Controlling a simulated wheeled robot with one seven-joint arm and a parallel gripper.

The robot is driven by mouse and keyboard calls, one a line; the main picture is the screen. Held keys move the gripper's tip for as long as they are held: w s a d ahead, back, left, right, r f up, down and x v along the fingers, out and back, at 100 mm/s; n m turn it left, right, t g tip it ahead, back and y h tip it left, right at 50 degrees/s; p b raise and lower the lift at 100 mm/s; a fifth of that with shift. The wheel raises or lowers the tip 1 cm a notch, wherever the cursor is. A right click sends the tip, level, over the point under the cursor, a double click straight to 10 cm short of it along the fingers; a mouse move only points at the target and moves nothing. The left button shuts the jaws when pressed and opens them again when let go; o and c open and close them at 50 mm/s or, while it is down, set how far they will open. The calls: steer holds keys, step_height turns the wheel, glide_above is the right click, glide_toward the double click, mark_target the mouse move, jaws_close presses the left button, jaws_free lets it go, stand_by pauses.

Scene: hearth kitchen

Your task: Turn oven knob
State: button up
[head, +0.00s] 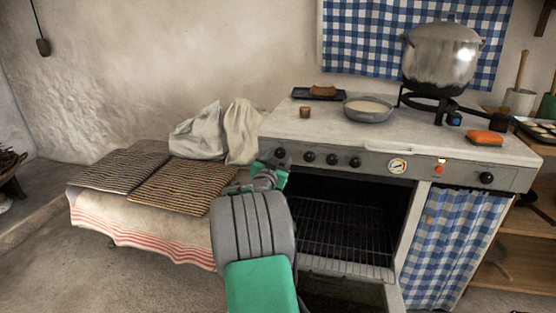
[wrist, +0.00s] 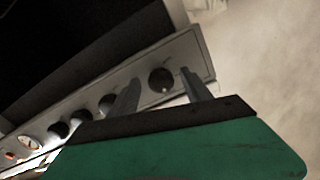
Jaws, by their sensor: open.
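The oven (head: 420,180) has a grey front panel with a row of several black knobs. The leftmost knob (head: 280,153) is at the panel's left end. It also shows large in the wrist view (wrist: 161,79), with a light mark beside it on the panel. My gripper (head: 277,166) is at this knob, just below it in the head view. In the wrist view my gripper (wrist: 160,77) is open, with one finger on each side of the knob. I cannot tell whether the fingers touch it. The other knobs in the row (head: 332,160) are to the right.
The oven cavity (head: 335,205) is open below the panel, with a wire rack (head: 330,230) inside. Left of the oven are a cloth-covered bench with two woven mats (head: 185,187) and a pale cloth bundle (head: 215,135). A bowl (head: 368,109) and pot (head: 441,55) stand on top.

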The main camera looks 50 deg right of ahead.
steer(key=shift+c, duration=0.4)
jaws_close()
steer(key=shift+n, duration=0.3)
steer(key=n, duration=0.6)
steer(key=shift+s+p, duration=0.1)
steer(key=shift+p, duration=0.3)
steer(key=n+p, duration=0.1)
steer(key=n, duration=0.2)
steer(key=shift+r+n, duration=0.1)
steer(key=shift+n, duration=0.3)
steer(key=shift+n+p, duration=0.75)
steer(key=shift+n, duration=0.85)
steer(key=shift+s, duration=0.1)
